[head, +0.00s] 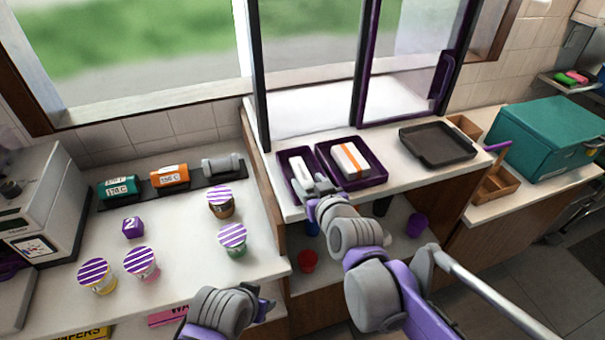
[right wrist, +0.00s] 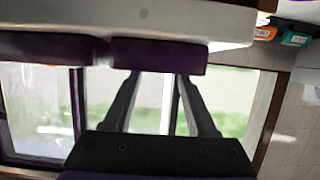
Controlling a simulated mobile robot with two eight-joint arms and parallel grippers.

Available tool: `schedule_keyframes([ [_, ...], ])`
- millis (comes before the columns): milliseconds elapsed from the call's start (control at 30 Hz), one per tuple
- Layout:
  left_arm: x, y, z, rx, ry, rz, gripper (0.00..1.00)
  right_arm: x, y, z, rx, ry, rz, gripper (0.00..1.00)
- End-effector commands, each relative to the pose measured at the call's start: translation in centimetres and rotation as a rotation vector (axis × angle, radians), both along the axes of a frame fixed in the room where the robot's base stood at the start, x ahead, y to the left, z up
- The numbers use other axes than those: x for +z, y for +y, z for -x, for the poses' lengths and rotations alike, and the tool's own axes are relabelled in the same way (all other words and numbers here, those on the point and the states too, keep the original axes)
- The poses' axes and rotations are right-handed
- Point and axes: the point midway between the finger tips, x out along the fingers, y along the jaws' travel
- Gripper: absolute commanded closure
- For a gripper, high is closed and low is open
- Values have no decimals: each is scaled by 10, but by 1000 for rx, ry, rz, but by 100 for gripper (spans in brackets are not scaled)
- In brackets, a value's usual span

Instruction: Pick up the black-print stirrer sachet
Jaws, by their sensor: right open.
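A white packet (head: 302,168), its print too small to read, lies in the small left purple tray (head: 284,160) on the counter by the window. It may be the black-print stirrer sachet. A white packet with an orange stripe (head: 351,160) lies in the larger purple tray (head: 380,177) to its right. My right gripper (head: 312,186) is at the front of the left tray, partly over the packet's near end. In the right wrist view its fingers (right wrist: 158,78) are apart with nothing visible between them, near a purple tray edge (right wrist: 160,54). My left gripper (head: 264,302) is low at the bottom centre.
A dark empty tray (head: 437,142) and a wooden caddy (head: 495,187) stand to the right, beside a teal box (head: 550,138). Striped-lid cups (head: 232,238) and a purple cube (head: 133,227) stand on the left counter. Shelves under the window counter hold a red cup (head: 307,261).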

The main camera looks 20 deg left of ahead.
Motion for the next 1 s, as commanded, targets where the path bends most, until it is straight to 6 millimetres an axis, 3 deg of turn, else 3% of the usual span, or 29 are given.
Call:
schedule_keyframes([
  [300, 3, 0, -1, 0, -2, 0, 50, -16, 19, -33, -1, 0, 0, 43],
  [633, 3, 0, -1, 0, -2, 0, 50, -18, 21, -37, 0, 1, 1, 44],
  [933, 3, 0, -1, 0, -2, 0, 50, -18, 21, -37, -1, 1, 1, 98],
  [1000, 3, 0, -1, 0, -2, 0, 50, -18, 21, -37, -1, 1, 1, 100],
])
